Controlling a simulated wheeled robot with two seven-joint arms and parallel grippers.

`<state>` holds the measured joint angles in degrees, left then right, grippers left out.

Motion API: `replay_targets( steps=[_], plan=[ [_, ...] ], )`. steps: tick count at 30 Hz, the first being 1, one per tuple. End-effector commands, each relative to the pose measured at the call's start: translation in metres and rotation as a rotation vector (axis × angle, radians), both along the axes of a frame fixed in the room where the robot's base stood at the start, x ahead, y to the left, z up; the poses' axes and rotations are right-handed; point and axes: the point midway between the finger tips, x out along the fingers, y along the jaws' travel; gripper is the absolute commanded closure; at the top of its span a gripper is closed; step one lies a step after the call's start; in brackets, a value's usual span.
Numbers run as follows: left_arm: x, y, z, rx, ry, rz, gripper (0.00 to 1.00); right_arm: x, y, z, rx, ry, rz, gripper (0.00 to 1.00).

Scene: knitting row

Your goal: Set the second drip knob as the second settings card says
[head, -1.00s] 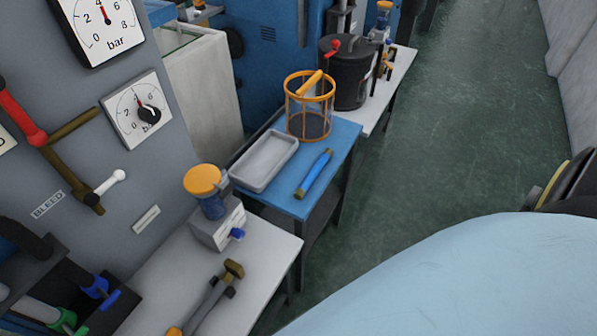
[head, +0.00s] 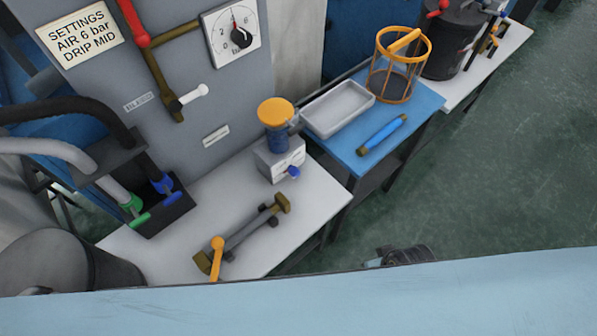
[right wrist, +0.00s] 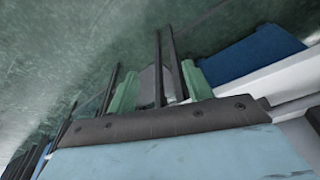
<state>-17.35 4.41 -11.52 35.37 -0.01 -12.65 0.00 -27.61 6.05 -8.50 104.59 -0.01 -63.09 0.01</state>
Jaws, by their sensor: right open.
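A settings card (head: 78,36) on the grey panel reads "SETTINGS, AIR 6 bar, DRIP MID". Below it, on the white bench, stands a lubricator (head: 279,140) with an orange cap, blue bowl and pale block. A small blue knob (head: 293,172) sticks out of the block's front; its exact setting is too small to read. The pictures do not show whether this card and knob are the second ones. In the right wrist view my right gripper (right wrist: 160,88) is open, with nothing between its fingers. My left gripper is not in view.
A blue table (head: 415,117) holds a grey tray (head: 338,108), a blue tool (head: 382,134) and an orange basket (head: 400,65). A brass-ended bar (head: 250,232) lies on the white bench (head: 180,245). The green floor at right is clear.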

Motion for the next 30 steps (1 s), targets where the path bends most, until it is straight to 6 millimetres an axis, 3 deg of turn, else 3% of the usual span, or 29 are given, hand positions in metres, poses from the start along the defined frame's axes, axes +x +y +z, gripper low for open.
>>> replay_targets(
  steps=[3,13,16,30],
  plan=[
    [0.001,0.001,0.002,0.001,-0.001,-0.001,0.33,0.007,0.001,0.038,0.002,-0.022,-0.002,0.49],
    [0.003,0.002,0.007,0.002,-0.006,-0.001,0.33,0.021,0.007,0.115,0.016,-0.095,0.009,0.49],
    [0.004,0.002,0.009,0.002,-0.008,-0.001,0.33,0.042,0.022,0.14,0.042,-0.185,0.04,0.49],
    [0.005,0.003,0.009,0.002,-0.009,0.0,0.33,0.115,0.079,0.11,0.155,-0.452,0.158,0.49]
  ],
)
